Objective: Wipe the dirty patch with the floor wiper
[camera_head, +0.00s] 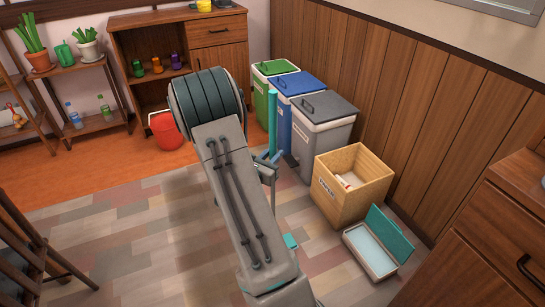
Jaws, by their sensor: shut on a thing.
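The floor wiper (272,122) shows as an upright teal handle in front of the bins. A grey rod continues below it beside my arm. A small teal piece (290,241) at the floor, just right of my arm, looks like part of its head. My gripper (268,168) is partly hidden behind my arm and is shut on the wiper's handle. The wiper's lower middle is hidden by my arm. A darker, blurred area lies on the floor left of my arm; I cannot tell whether it is the dirty patch or a shadow.
Green (270,70), blue (283,110) and grey (320,135) bins line the right wall. A wooden box (335,205) and an open teal-lidded case (370,252) stand right. A red bucket (168,130) stands behind. A chair (35,250) is at left. The tiled floor between is clear.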

